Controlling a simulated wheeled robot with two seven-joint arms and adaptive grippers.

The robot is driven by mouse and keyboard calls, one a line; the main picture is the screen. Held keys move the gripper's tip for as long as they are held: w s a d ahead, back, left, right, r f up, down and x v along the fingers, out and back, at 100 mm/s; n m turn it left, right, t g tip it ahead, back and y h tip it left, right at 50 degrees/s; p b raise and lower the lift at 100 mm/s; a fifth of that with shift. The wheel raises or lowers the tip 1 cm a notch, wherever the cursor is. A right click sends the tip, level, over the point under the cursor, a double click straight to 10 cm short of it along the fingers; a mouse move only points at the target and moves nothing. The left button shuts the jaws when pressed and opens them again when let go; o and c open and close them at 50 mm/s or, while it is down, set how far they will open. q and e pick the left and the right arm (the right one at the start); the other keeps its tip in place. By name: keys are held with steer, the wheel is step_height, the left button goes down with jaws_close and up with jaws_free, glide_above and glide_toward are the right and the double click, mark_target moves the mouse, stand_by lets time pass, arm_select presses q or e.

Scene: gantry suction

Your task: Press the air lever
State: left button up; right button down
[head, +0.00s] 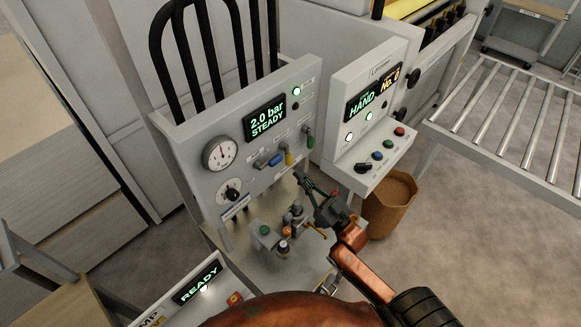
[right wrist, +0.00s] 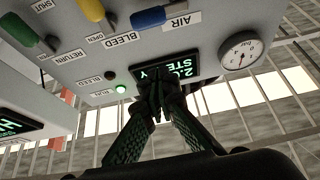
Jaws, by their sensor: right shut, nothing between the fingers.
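The upright grey panel (head: 255,190) carries a row of coloured levers on its lower right. The blue lever (head: 275,159) sits left of the yellow lever (head: 289,157). In the right wrist view the blue lever (right wrist: 148,17) is at the top edge, near a label reading AIR (right wrist: 176,22). My right gripper (head: 302,178) is in front of the panel, below and slightly right of the blue lever, and appears apart from it. Its fingertips (right wrist: 158,88) are together and empty, overlapping the display in the wrist view. My left gripper is not in view.
The panel's display (head: 265,118) reads 2.0 bar STEADY, beside a round gauge (head: 220,153). A green lever (head: 310,137) is further right. A second console (head: 370,120) with buttons stands to the right, a brown bin (head: 390,205) below it. Small fittings (head: 284,246) sit below the panel.

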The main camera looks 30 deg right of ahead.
step_height(320, 180, up, 5)
steer(key=p, duration=0.4)
glide_above(281, 158)
steer(key=s, duration=0.2)
steer(key=f, duration=0.1)
steer(key=a+f, duration=0.1)
steer(key=f, duration=0.1)
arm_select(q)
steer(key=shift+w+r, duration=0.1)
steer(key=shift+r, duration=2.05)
arm_select(e)
steer(key=shift+f, duration=0.75)
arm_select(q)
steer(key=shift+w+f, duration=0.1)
arm_select(e)
steer(key=shift+f, duration=0.1)
